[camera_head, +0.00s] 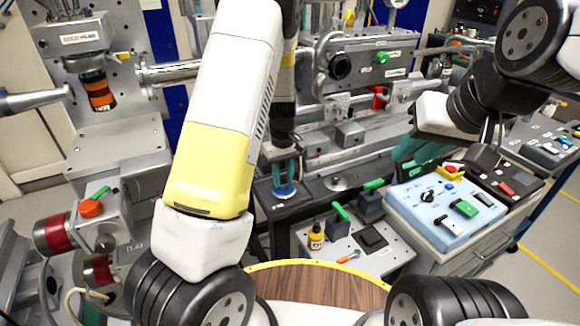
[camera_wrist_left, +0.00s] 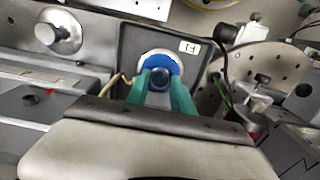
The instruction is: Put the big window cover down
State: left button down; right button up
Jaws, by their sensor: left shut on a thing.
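The big window cover is a blue disc (camera_wrist_left: 150,61) with a dark round knob, and its blue edge also shows in the head view (camera_head: 284,193). My left gripper (camera_head: 285,170) points down with its teal fingers shut on the cover; the fingers (camera_wrist_left: 162,88) also show in the left wrist view. The cover is at a dark square tray (camera_wrist_left: 190,66) with a small white label. I cannot tell whether it touches the tray. My right gripper (camera_head: 408,150) is at the right, near the blue control box, partly hidden, its opening unclear.
A grey plate (camera_head: 385,262) in front carries a yellow bottle (camera_head: 315,237) and green-handled blocks. A light blue control box (camera_head: 447,207) stands to the right. Metal beamline hardware (camera_head: 365,65) fills the back. A red-ended cylinder (camera_head: 55,235) is at left.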

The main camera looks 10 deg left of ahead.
aim_at(283, 182)
pick_arm(q)
jog(key=shift+f, duration=0.8)
jog(key=c, duration=1.1)
grip_release()
jog(key=shift+r, duration=0.15)
notch_tip(283, 182, up, 12)
jog(key=s+a+r+m+t+h, duration=0.1)
jog(key=s+r+m+t, duration=0.2)
jog(key=s+r, duration=0.5)
jog(key=s+a+r+m+t+h, duration=0.1)
jog(key=s+r+m+t, duration=0.2)
jog(key=s+r, duration=0.6)
jog(key=shift+s+m, duration=0.7)
jog(key=shift+s, duration=2.6)
jog(key=shift+r, duration=0.1)
